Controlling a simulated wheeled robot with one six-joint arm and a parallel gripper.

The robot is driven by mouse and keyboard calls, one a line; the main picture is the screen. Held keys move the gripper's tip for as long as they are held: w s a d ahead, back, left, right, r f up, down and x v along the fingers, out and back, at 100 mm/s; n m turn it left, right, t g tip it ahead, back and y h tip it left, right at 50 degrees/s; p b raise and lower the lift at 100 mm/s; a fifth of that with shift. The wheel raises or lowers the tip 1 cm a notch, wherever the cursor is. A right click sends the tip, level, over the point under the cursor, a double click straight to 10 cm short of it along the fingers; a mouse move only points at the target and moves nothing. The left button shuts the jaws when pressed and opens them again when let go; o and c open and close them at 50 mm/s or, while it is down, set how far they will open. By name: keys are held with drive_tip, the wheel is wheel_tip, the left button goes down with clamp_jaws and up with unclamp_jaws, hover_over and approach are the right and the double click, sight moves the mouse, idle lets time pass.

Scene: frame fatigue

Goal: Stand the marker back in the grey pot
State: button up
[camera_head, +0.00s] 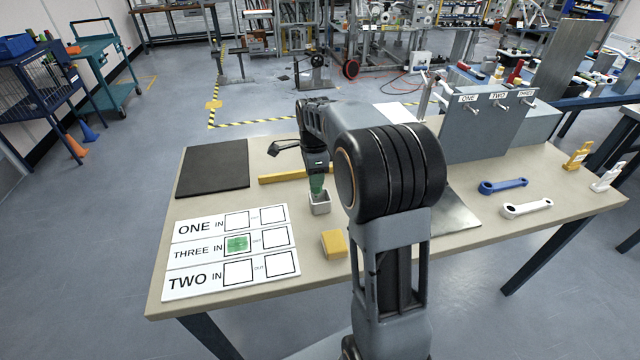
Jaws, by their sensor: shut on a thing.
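The grey pot (320,208) is a small square cup on the table, left of my arm's large black joint. The marker (316,184) is green and roughly upright, its lower end at the pot's opening. I cannot tell how deep its tip is inside or whether it touches the pot. My gripper (316,171) is directly above the pot, pointing down, shut on the marker's upper part.
A yellow bar (282,177) lies just left of the pot, and a yellow block (333,244) sits in front. White label cards (205,281) and a black mat (213,168) are on the left. A grey hook board (490,128) stands behind; wrenches (503,186) lie right.

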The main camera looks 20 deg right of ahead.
drive_tip(key=shift+w+d+f, duration=0.35)
drive_tip(key=shift+d+f, duration=0.1)
drive_tip(key=shift+f, duration=0.65)
drive_tip(key=shift+w+d+f, duration=0.4)
drive_tip(key=shift+f, duration=0.75)
drive_tip(key=shift+w+d+f, duration=0.35)
drive_tip(key=shift+d+f, duration=0.1)
drive_tip(key=shift+f, duration=0.65)
drive_tip(key=shift+f, duration=0.2)
drive_tip(key=o, duration=0.9)
